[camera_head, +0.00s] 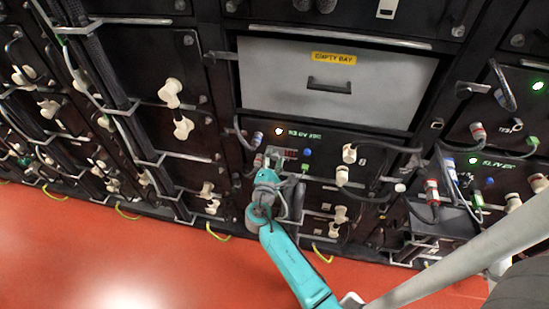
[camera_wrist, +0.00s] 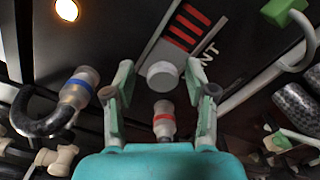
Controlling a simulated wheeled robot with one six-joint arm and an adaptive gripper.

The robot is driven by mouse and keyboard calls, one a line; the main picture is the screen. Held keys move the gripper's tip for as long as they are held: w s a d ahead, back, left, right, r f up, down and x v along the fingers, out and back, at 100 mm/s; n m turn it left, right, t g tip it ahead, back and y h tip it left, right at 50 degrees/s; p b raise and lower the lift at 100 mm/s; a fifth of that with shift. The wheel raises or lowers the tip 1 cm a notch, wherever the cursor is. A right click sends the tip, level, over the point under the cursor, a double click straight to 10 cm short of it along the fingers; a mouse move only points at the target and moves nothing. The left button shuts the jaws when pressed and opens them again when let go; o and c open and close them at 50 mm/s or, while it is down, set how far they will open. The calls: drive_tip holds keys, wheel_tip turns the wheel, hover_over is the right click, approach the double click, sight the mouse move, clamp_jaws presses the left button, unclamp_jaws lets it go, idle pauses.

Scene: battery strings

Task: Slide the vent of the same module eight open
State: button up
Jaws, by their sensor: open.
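The vent (camera_wrist: 187,28) shows in the wrist view as a grey plate with several red slots, beside lettering that ends in "NT". A round pale knob (camera_wrist: 162,74) sits at its near end. My gripper (camera_wrist: 160,88) is open, with one finger on each side of the knob; I cannot tell whether either touches it. In the head view my gripper (camera_head: 270,168) is up against the front of module eight (camera_head: 330,150), which bears an "8" and an amber light. The vent (camera_head: 283,153) shows there just above the gripper, partly covered.
A red-banded connector (camera_wrist: 163,120) stands between my fingers, below the knob. A blue-banded connector with a black cable (camera_wrist: 80,86) is to the left. A green block (camera_wrist: 283,10) is at upper right. The empty bay drawer (camera_head: 320,85) is above; red floor (camera_head: 140,255) lies below.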

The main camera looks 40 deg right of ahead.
drive_tip(key=v, duration=1.2)
idle(0.3)
drive_tip(key=s+a+f+m+y, duration=0.1)
drive_tip(key=s+a+f+y, duration=0.15)
drive_tip(key=s, duration=0.45)
drive_tip(key=s+a+f+m+y, duration=0.1)
drive_tip(key=s+a+f+y, duration=0.1)
drive_tip(key=s+f+y, duration=0.3)
drive_tip(key=s+a+f+m+y, duration=0.1)
drive_tip(key=s+a+f+y, duration=0.15)
drive_tip(key=s, duration=0.55)
drive_tip(key=s+a+r+m+t+y, duration=0.2)
drive_tip(key=s+r+m, duration=0.3)
drive_tip(key=s+r, duration=0.3)
drive_tip(key=s+a+r+m+t+y, duration=0.1)
drive_tip(key=s+a+r+m+y, duration=0.1)
drive_tip(key=s+r+m, duration=0.4)
wheel_tip(320, 180, up, 4)
drive_tip(key=shift+s+a+r+t, duration=0.15)
drive_tip(key=shift+s+a+t, duration=0.3)
drive_tip(key=shift+s, duration=0.65)
